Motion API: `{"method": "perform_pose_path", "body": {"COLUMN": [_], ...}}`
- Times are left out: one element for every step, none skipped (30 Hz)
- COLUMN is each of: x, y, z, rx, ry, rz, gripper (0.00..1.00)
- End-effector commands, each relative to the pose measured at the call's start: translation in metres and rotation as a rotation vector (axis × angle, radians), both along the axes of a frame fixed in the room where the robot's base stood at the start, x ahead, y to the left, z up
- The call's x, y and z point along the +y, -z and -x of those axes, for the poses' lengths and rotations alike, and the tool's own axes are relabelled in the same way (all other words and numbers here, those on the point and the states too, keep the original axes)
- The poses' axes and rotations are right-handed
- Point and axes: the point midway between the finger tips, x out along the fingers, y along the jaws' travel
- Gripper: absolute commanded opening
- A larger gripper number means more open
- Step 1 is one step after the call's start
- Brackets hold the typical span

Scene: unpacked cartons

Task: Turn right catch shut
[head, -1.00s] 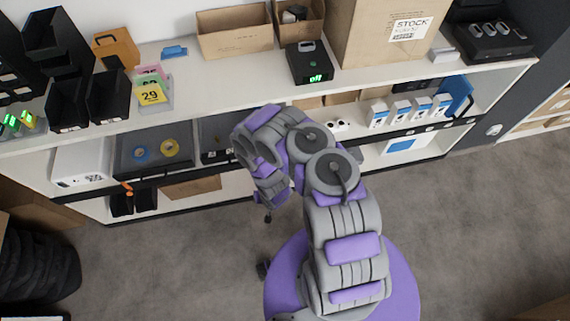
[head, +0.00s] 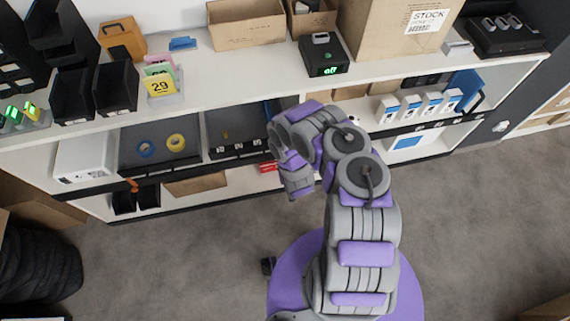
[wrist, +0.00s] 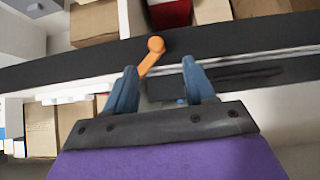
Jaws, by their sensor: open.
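An orange catch (wrist: 148,58) with a round knob shows in the wrist view, on a dark rail. It is tilted, its knob up and to the right. My gripper (wrist: 160,68) is open, its two blue fingers on either side of the catch's line, with the knob just beyond the fingertips. I cannot tell whether a finger touches it. In the head view my gripper (head: 298,186) hangs in front of the lower shelf; its fingertips are not clear and the right catch is hidden there. Another orange catch (head: 131,186) shows at the left of the shelf's lower edge.
The white shelf unit (head: 225,75) holds cartons (head: 245,30), black bins and a black device (head: 323,57) with a green display. Dark trays (head: 160,150) sit below the top. A dark rail (wrist: 60,72) crosses the wrist view. The floor (head: 480,230) at right is clear.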

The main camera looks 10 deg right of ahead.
Motion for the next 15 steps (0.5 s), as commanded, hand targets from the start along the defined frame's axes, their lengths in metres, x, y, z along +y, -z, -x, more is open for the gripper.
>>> {"method": "perform_pose_path", "body": {"x": [-0.002, -0.001, -0.002, -0.003, -0.004, -0.004, -0.004, -0.004, -0.004, -0.004, -0.003, -0.002, -0.001, -0.001, -0.001], "y": [0.01, 0.013, 0.018, 0.022, 0.026, 0.032, 0.035, 0.039, 0.043, 0.046, 0.049, 0.052, 0.054, 0.056, 0.058], "z": [-0.008, -0.013, -0.018, -0.021, -0.024, -0.029, -0.033, -0.037, -0.04, -0.043, -0.046, -0.049, -0.052, -0.054, -0.057], "rx": [-0.005, -0.006, -0.007, -0.005, -0.004, -0.002, -0.003, -0.004, -0.004, -0.003, -0.002, -0.001, -0.002, -0.002, -0.002], "ry": [0.006, 0.005, 0.006, 0.006, 0.007, 0.006, 0.006, 0.006, 0.006, 0.006, 0.004, 0.004, 0.004, 0.003, 0.002], "rz": [-0.006, -0.006, -0.007, -0.006, -0.007, -0.008, -0.011, -0.011, -0.009, -0.008, -0.007, -0.006, -0.006, -0.006, -0.005], "gripper": [0.54, 0.54, 0.54, 0.54, 0.54, 0.54, 0.54, 0.54, 0.54, 0.54, 0.54, 0.54, 0.54, 0.54, 0.54]}}
